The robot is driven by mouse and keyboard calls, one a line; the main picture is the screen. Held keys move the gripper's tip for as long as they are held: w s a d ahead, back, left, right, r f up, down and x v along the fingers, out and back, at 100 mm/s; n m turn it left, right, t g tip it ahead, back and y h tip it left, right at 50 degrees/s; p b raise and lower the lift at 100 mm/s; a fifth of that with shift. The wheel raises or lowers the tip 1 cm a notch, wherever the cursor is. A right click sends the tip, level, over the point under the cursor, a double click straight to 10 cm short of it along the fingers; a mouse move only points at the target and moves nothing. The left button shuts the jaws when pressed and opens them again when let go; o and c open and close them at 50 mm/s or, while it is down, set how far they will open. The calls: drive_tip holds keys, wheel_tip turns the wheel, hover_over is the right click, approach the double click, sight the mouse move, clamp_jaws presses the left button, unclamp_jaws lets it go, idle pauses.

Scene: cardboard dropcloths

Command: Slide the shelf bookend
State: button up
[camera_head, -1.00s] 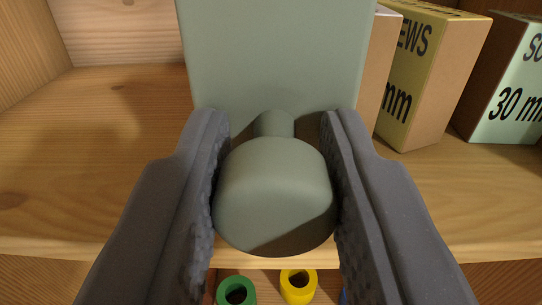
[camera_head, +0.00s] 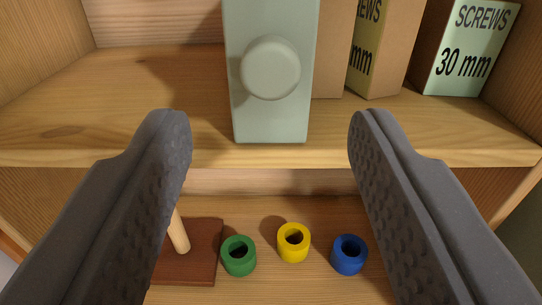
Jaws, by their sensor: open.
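The grey-green bookend (camera_head: 271,118) stands upright on the wooden shelf (camera_head: 150,105), near its front edge. Its round knob (camera_head: 270,68) faces me. The bookend's top is cut off by the picture. My gripper (camera_head: 268,130) is open and empty, its fingers spread wide in front of and below the knob. Neither finger touches the bookend.
Boxes stand right of the bookend: a yellow-labelled screws box (camera_head: 380,50) and a 30 mm screws box (camera_head: 467,50). Shelf left of the bookend is clear. Below lie green (camera_head: 239,264), yellow (camera_head: 294,249) and blue (camera_head: 349,262) rings and a brown pegged base (camera_head: 203,250).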

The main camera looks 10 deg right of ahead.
drive_tip(key=shift+s+a, duration=0.15)
drive_tip(key=shift+s, duration=1.25)
drive_tip(key=shift+s+a, duration=0.15)
drive_tip(key=shift+s, duration=1.2)
drive_tip(key=shift+r, duration=0.1)
drive_tip(key=w+d+r+m+y, duration=0.1)
drive_tip(key=w+r+y, duration=0.1)
drive_tip(key=w+r, duration=0.35)
drive_tip(key=w+d+r+y, duration=0.1)
drive_tip(key=w+r, duration=0.1)
drive_tip(key=r, duration=0.7)
drive_tip(key=d+r+n+y, duration=0.1)
drive_tip(key=d+r+y, duration=0.35)
drive_tip(key=r, duration=1.25)
drive_tip(key=s+d+r+g+h, duration=0.1)
drive_tip(key=s+d+r+h, duration=0.1)
drive_tip(key=s+d+r, duration=0.8)
drive_tip(key=s+d+r+n+g+h, duration=0.1)
drive_tip(key=s+d+r+h, duration=0.2)
drive_tip(key=s+d+r, duration=0.7)
drive_tip(key=d, duration=0.4)
drive_tip(key=shift+s+d+r+g+h, duration=0.2)
drive_tip(key=shift+d+g+h, duration=0.1)
drive_tip(key=shift+d+h, duration=0.1)
